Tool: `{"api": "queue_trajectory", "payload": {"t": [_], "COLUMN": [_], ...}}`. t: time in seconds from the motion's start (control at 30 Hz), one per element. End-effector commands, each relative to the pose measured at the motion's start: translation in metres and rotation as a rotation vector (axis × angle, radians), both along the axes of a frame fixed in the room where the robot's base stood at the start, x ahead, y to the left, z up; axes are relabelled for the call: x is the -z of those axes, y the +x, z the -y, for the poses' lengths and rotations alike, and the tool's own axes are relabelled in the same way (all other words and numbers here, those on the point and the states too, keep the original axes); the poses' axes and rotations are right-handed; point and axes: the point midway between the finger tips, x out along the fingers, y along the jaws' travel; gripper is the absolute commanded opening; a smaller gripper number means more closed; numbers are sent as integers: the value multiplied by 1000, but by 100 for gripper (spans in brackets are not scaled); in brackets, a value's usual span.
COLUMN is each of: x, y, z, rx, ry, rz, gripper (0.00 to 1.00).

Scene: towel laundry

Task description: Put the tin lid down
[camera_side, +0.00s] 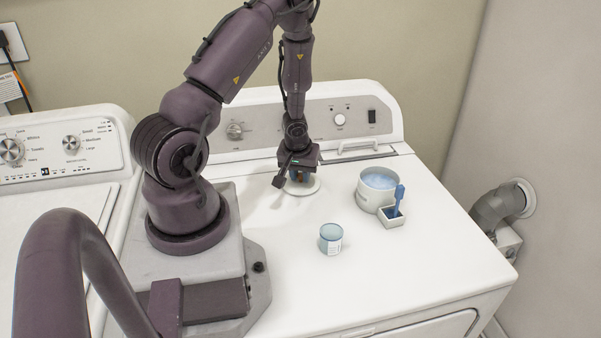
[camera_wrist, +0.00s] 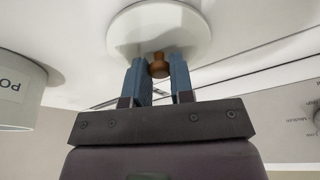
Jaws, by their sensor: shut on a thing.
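The tin lid (camera_wrist: 130,35) is a white disc with a brown knob (camera_wrist: 158,67). In the side view the lid (camera_side: 304,190) is level and low over the white machine top, behind the middle; I cannot tell whether it touches the top. My gripper (camera_side: 299,177) points down and is shut on the knob, with its blue fingers (camera_wrist: 156,72) on either side in the wrist view. The open white tin (camera_side: 372,199) holds blue powder and stands to the right of the lid. A labelled part of it (camera_wrist: 20,92) shows at the left in the wrist view.
A small white holder (camera_side: 391,220) with a blue scoop (camera_side: 398,199) stands against the tin's front right. A small blue-and-white jar (camera_side: 330,240) stands nearer the front. The control panel (camera_side: 270,118) rises behind the lid. The machine top is clear at the front and right.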

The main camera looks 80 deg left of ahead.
Motion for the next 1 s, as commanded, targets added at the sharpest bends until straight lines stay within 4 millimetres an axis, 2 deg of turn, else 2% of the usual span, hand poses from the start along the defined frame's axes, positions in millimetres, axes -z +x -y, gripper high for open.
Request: {"api": "queue_trajectory", "payload": {"t": [0.27, 0.3, 0.37, 0.4, 0.77, 1.0], "x": [3, 3, 2, 2, -3, -39], "y": [0, 0, 0, 0, 0, -4], "z": [0, 0, 0, 0, 0, 8], "rx": [0, 0, 0, 0, -3, -5], "ry": [0, 0, 0, 0, 1, 2], "rz": [0, 1, 1, 1, 2, 7], "gripper": [0, 31, 45, 47, 47, 47]}}
